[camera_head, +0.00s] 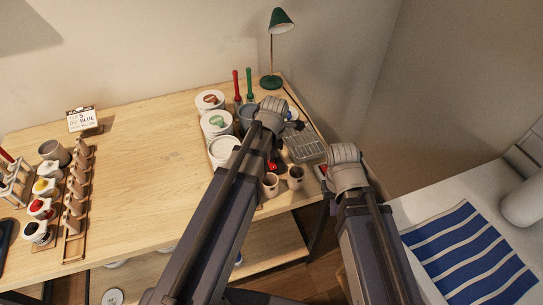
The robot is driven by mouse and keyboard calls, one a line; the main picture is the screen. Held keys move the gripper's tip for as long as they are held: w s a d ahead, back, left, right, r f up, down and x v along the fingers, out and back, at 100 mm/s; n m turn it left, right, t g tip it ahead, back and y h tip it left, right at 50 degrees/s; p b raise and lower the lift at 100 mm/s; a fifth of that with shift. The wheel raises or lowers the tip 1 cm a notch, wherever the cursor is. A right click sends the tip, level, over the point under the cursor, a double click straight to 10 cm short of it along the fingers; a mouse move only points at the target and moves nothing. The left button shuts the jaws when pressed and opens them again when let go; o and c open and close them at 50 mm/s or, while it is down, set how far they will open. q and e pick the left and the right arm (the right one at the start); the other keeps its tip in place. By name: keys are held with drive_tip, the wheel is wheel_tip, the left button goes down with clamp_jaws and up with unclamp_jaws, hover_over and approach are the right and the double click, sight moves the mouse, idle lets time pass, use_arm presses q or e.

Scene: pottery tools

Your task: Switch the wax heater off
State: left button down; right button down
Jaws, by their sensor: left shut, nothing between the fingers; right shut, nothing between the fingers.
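I cannot make out the wax heater or its switch for certain. A dark grey round pot (246,114) stands at the table's right part, partly behind my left arm, and may be it. A small red part (272,166) shows just right of my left arm; I cannot tell what it belongs to. My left arm reaches across the table's right part, and its upper joint covers things there. My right arm rises at the table's right edge. Both grippers are hidden behind the arm links, so their fingers do not show.
White tubs (216,123) stand left of my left arm. Two small cups (295,177) stand near the front edge, and a metal tray (304,145) lies right. A green lamp (281,22) stands behind. Glaze jars (40,207) are far left. The wooden table's (145,165) middle is clear.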

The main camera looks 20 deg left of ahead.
use_arm(q)
drive_tip(key=shift+f, duration=0.5)
use_arm(e)
drive_tip(key=shift+f, duration=0.55)
use_arm(q)
drive_tip(key=shift+w+a, duration=0.1)
drive_tip(key=shift+f+b, duration=0.3)
drive_tip(key=shift+b, duration=0.2)
drive_tip(key=shift+f, duration=0.1)
drive_tip(key=shift+s, duration=0.2)
use_arm(e)
drive_tip(key=shift+s+d+f, duration=0.1)
drive_tip(key=shift+s+f, duration=0.1)
drive_tip(key=shift+f, duration=0.1)
